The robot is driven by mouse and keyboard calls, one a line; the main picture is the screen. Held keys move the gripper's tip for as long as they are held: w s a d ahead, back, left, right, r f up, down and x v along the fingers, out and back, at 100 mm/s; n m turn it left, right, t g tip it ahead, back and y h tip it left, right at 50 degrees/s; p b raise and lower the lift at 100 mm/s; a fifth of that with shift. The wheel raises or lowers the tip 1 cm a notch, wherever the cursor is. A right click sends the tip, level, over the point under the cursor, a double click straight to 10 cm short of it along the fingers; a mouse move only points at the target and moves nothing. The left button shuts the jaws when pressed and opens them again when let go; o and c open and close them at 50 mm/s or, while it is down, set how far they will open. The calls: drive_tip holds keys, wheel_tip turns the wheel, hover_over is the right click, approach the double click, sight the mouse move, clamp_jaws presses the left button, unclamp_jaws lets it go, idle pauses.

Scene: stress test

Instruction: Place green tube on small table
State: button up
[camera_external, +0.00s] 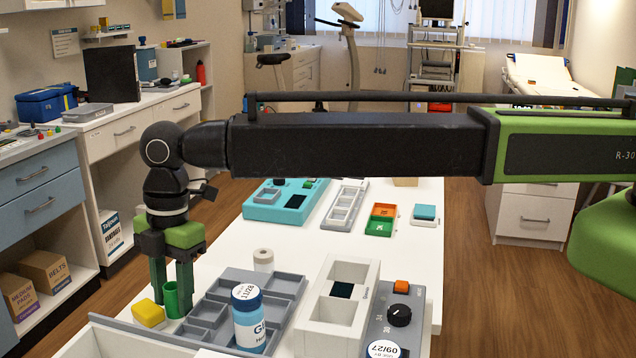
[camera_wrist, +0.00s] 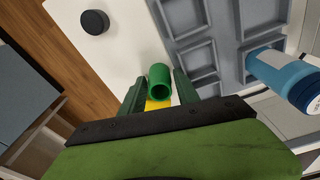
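The green tube (camera_external: 171,299) is upright between the two green fingers of my gripper (camera_external: 172,290), low over the white tabletop near its left edge. In the wrist view the tube (camera_wrist: 159,80) is between the fingertips (camera_wrist: 160,80), its open end facing the camera. The fingers are very close to it on both sides; I cannot tell whether they touch it. Whether its base rests on the surface is also unclear. The long white table (camera_external: 222,247) is beneath my arm; I cannot tell which surface is the small table.
A yellow block (camera_external: 149,314) lies beside the tube. A white holder (camera_external: 352,308) is further right. In the wrist view a black round object (camera_wrist: 95,22) lies on white.

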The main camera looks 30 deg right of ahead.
drive_tip(key=shift+r, duration=0.1)
wheel_tip(320, 180, up, 12)
drive_tip(key=d+p, duration=0.1)
drive_tip(key=p, duration=1.1)
drive_tip(key=shift+w, duration=0.35)
drive_tip(key=w+d+m, duration=0.4)
drive_tip(key=w+d, duration=0.2)
drive_tip(key=d, duration=0.7)
drive_tip(key=w+d+m, duration=0.4)
drive_tip(key=w+d, duration=0.2)
drive_tip(key=d, duration=0.6)
drive_tip(key=w+d+m, duration=0.3)
drive_tip(key=w+d, duration=0.3)
drive_tip(key=d, duration=0.7)
drive_tip(key=s+d+m, duration=0.1)
drive_tip(key=d+m, duration=0.3)
drive_tip(key=d, duration=0.8)
drive_tip(key=s+d+m, duration=0.2)
drive_tip(key=d+m, duration=0.3)
drive_tip(key=d, duration=0.8)
drive_tip(key=s+d+m+h, duration=0.1)
drive_tip(key=d+m, duration=0.3)
drive_tip(key=d, duration=0.8)
drive_tip(key=shift+s+d+m+t, duration=0.35)
drive_tip(key=shift+s+m+t, duration=0.05)
drive_tip(key=shift+s, duration=0.35)
